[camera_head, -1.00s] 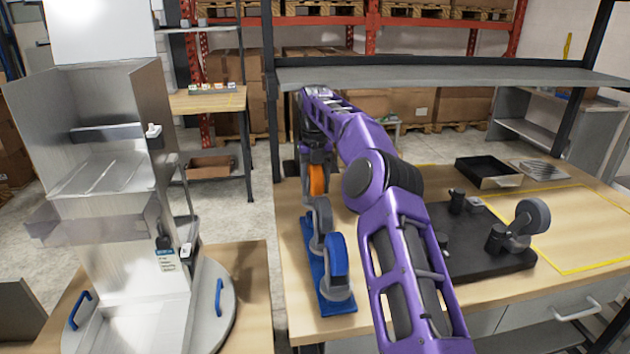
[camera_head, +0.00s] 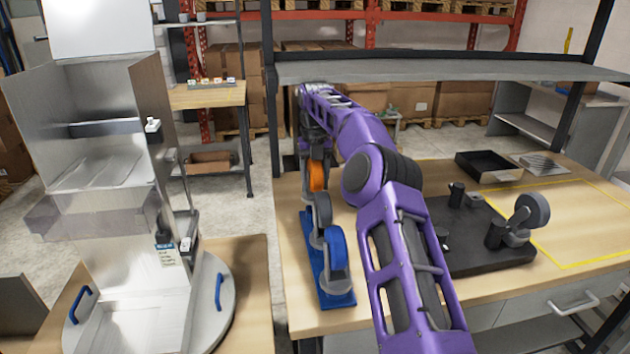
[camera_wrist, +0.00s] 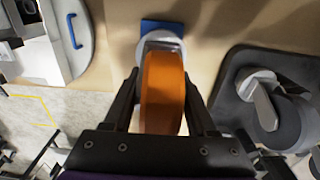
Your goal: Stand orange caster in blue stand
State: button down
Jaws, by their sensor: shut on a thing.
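The orange caster (camera_head: 318,177) is held upright by my gripper (camera_head: 316,155) at the far end of the long blue stand (camera_head: 308,232). In the wrist view, the orange wheel (camera_wrist: 162,92) sits between the two dark fingers of my gripper (camera_wrist: 160,100), which is shut on it. The caster's grey mount (camera_wrist: 160,40) shows past the wheel, over the blue stand (camera_wrist: 163,25). I cannot tell whether its base touches the stand. A grey caster (camera_head: 323,210) and a blue caster (camera_head: 337,250) stand on the nearer part of the stand.
A black mat (camera_head: 480,262) to the right holds a dark grey-wheeled caster (camera_head: 532,210) and small black parts. Behind it is a black tray (camera_head: 488,168). A shelf (camera_head: 440,76) spans above the table. A metal machine (camera_head: 130,210) stands left, across a gap.

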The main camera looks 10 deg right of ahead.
aim_at(315, 167)
jog(key=shift+f+b, duration=0.45)
jog(key=shift+f, duration=1.3)
jog(key=shift+c, duration=0.6)
grip_release()
notch_tip(315, 167, up, 5)
jog(key=shift+p, duration=0.55)
jog(key=shift+w+a+r, duration=0.15)
jog(key=shift+a+r, duration=0.15)
jog(key=shift+r, duration=0.45)
jog(key=shift+d+r, duration=0.3)
jog(key=shift+r, duration=0.3)
